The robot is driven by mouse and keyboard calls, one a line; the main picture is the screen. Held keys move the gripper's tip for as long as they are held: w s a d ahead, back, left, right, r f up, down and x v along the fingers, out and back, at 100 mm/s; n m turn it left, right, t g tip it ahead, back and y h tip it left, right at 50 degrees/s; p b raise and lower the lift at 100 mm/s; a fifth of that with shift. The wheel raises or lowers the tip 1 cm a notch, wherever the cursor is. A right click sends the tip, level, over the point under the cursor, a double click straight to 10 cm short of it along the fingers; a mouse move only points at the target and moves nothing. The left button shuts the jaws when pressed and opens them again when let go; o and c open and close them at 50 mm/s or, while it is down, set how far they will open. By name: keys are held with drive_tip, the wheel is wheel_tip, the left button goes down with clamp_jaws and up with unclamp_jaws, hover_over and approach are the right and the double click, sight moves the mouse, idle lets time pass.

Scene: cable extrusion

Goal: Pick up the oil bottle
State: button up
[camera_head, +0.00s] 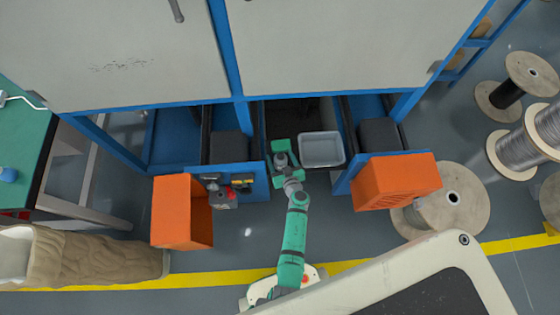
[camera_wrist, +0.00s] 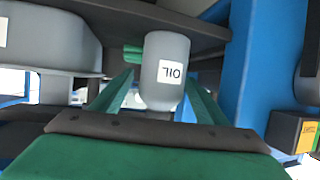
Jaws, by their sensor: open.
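The oil bottle (camera_wrist: 160,58) is grey with a white label reading OIL, and it appears upside down in the wrist view. It is at a dark shelf surface along the top of that view. My gripper (camera_wrist: 159,80) is open, with one green finger on each side of the bottle. Whether the fingers touch it cannot be told. In the head view my gripper (camera_head: 285,157) reaches into the gap under the machine, left of a grey tray (camera_head: 320,162). The bottle is not clearly made out there.
The grey tray also shows close by in the wrist view (camera_wrist: 50,45). A blue frame post (camera_wrist: 240,60) stands on the other side. Orange bins (camera_head: 172,212), (camera_head: 400,180) flank the opening. Cable spools (camera_head: 455,205) stand at right.

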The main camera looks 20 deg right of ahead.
drive_tip(key=x, duration=0.3)
drive_tip(key=shift+w+a, duration=0.1)
drive_tip(key=shift+a, duration=0.25)
drive_tip(key=shift+s+d, duration=0.25)
drive_tip(key=shift+d, duration=0.2)
drive_tip(key=c, duration=1.2)
drive_tip(key=shift+c, duration=0.2)
drive_tip(key=shift+a+r, duration=0.15)
drive_tip(key=shift+a, duration=0.05)
